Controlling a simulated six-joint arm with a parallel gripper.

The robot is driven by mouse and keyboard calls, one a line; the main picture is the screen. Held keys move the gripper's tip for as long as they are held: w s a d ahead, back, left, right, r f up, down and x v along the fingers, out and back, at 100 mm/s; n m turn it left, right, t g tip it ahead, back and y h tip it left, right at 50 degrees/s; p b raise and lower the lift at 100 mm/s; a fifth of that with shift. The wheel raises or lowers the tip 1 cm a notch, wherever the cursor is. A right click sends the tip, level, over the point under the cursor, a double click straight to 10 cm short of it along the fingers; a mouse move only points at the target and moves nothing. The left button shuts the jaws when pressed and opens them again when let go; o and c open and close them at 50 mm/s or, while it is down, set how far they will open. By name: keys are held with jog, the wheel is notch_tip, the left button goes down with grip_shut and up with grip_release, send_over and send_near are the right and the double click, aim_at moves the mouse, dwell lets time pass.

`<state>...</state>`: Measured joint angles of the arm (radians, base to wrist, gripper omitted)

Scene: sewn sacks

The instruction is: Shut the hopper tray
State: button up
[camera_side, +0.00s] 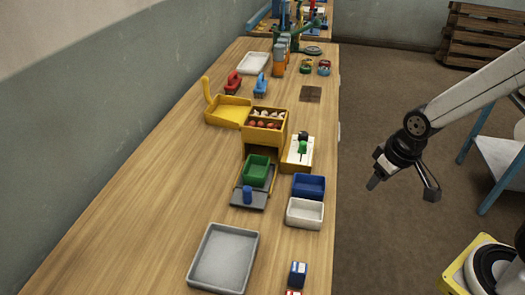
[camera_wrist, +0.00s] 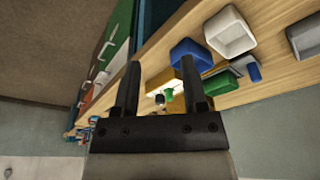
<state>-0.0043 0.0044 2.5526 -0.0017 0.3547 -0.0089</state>
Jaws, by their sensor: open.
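A yellow hopper (camera_side: 265,140) stands on the wooden bench in the side view, with two upper compartments of red and white pieces. A shallow yellow tray (camera_side: 229,112) sticks out from its left side, with an upright yellow handle (camera_side: 207,90) at the outer end. I take this as the hopper tray, standing out. In the wrist view a yellow part shows between my fingers, partly hidden; I cannot tell which part. My gripper (camera_side: 403,186) is open and empty, over the floor to the right of the bench, well away from the hopper. Its fingers also show in the wrist view (camera_wrist: 160,64).
A green bin (camera_side: 256,168) on a grey scale-like base, a blue bin (camera_side: 308,186), a white bin (camera_side: 305,213) and a grey tray (camera_side: 223,258) stand in front of the hopper. A white-topped device (camera_side: 299,151) stands right of it. The bench's left side is clear.

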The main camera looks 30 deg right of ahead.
jog(key=shift+w+a, duration=0.2)
jog(key=shift+w, duration=0.1)
jog(key=c, duration=0.3)
jog(key=w+a+n, duration=0.1)
jog(key=n, duration=0.1)
jog(key=w+a+n, duration=0.1)
jog(key=w+a, duration=0.1)
jog(key=w+a+r+n, duration=0.1)
jog(key=w+n, duration=0.1)
jog(key=shift+w+a+n+g, duration=0.2)
jog(key=shift+a+n+g, duration=0.05)
jog(key=shift+n+g, duration=0.05)
grip_shut()
jog(key=w+a+n+h, duration=0.1)
jog(key=w+a+n, duration=0.3)
jog(key=a+n, duration=0.5)
jog(key=w+a+n+h, duration=0.1)
jog(key=w+a+n, duration=0.4)
jog(key=a+n, duration=0.4)
jog(key=a, duration=0.7)
jog(key=shift+r+n+g, duration=0.2)
jog(key=shift+n+g, duration=0.1)
